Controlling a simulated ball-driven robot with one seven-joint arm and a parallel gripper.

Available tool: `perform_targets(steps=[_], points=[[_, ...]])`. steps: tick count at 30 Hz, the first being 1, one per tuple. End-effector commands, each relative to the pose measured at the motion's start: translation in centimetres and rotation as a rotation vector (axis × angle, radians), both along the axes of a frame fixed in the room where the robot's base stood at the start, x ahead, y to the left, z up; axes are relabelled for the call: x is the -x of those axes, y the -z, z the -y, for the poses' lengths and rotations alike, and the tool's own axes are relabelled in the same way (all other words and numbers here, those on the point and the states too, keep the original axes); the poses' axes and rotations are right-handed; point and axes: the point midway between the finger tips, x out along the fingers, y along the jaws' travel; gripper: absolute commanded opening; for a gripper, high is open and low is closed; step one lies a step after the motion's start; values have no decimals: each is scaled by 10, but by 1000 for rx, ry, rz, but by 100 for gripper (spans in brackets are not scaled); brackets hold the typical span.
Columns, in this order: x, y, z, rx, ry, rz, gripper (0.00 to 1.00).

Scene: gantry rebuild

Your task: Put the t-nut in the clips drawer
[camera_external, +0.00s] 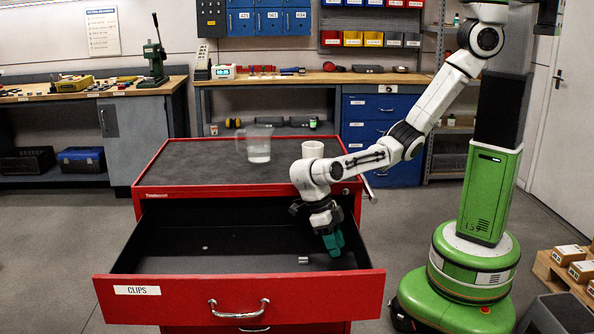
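The clips drawer (240,297) is red with a black inside and a white "CLIPS" label, and it is pulled open from the red cabinet. A small silvery piece (303,260), which may be the t-nut, lies on the drawer floor toward the right. A second tiny light piece (205,248) lies farther left on the floor; it is too small to identify. My gripper (334,244), with teal fingers, points down inside the right side of the drawer, right of the silvery piece and apart from it in the picture. The gap between its fingers is not clear.
On the cabinet's dark top (195,165) stand a clear measuring jug (258,146) and a white mug (312,149), close to my arm. The left of the drawer is mostly empty. Cardboard boxes (580,268) sit on a pallet at far right.

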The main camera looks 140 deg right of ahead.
Motion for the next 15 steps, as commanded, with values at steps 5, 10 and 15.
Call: perform_targets(steps=[5, 10, 15], points=[[0, 0, 0, 0, 0, 0, 41], [-2, -9, 3, 1, 1, 2, 41], [-7, -37, 14, 2, 1, 5, 41]])
